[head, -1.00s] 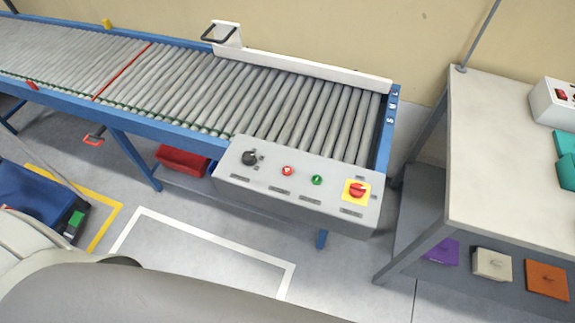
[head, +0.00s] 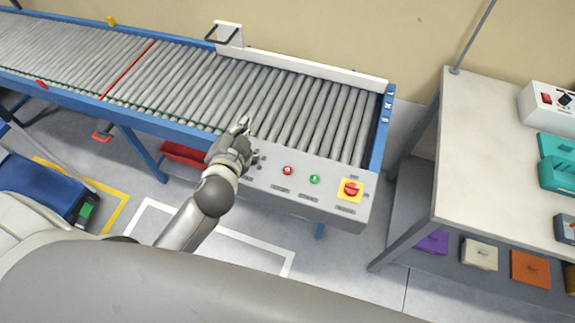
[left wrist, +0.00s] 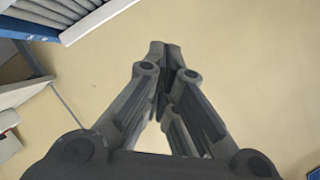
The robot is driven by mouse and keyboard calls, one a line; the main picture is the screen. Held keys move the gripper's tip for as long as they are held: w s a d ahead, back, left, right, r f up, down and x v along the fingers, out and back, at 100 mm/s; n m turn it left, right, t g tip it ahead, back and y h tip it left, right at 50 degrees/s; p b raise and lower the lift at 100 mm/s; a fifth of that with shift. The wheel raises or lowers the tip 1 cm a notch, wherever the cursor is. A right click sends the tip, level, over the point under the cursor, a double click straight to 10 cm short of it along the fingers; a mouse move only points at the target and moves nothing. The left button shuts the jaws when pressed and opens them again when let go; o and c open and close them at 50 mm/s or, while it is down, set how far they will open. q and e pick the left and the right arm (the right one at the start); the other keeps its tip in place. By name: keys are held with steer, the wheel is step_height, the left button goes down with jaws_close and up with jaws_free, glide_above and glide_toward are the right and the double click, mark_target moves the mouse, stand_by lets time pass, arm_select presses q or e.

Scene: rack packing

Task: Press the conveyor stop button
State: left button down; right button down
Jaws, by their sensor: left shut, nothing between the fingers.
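The grey control panel (head: 300,190) is fixed to the front of the roller conveyor (head: 290,108). It carries a small red button (head: 288,170), a green button (head: 314,179) and a larger red mushroom button on a yellow plate (head: 351,188). My left gripper (head: 242,126) is shut and empty over the panel's left end, to the left of all three buttons. It hides the black knob there. In the left wrist view its fingertips (left wrist: 165,46) meet in front of the plain wall. My right gripper is not in view.
A red bin (head: 182,153) lies under the conveyor. A blue cart (head: 40,190) is at the left. White tape marks the floor in front.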

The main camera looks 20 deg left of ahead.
arm_select(q)
steer(key=w+d+r+m+t+h, duration=0.1)
steer(key=w+d+r+m+t, duration=0.15)
steer(key=r, duration=0.25)
steer(key=w+d+r+m+t+h, duration=0.1)
steer(key=r+m+t+h, duration=0.15)
steer(key=r, duration=0.35)
steer(key=w+d+r+m+g+h, duration=0.1)
steer(key=w+d+m+h, duration=0.1)
steer(key=d+m+h, duration=0.95)
step_height(320, 180, down, 9)
steer(key=d+m+g, duration=0.2)
steer(key=m+g, duration=0.6)
steer(key=m, duration=0.3)
steer(key=a+f+m+g+y, duration=0.3)
steer(key=a+f, duration=0.4)
steer(key=f, duration=0.3)
steer(key=shift+s+a+g+y, duration=0.15)
steer(key=shift+s+g+y, duration=0.25)
steer(key=shift+y, duration=0.5)
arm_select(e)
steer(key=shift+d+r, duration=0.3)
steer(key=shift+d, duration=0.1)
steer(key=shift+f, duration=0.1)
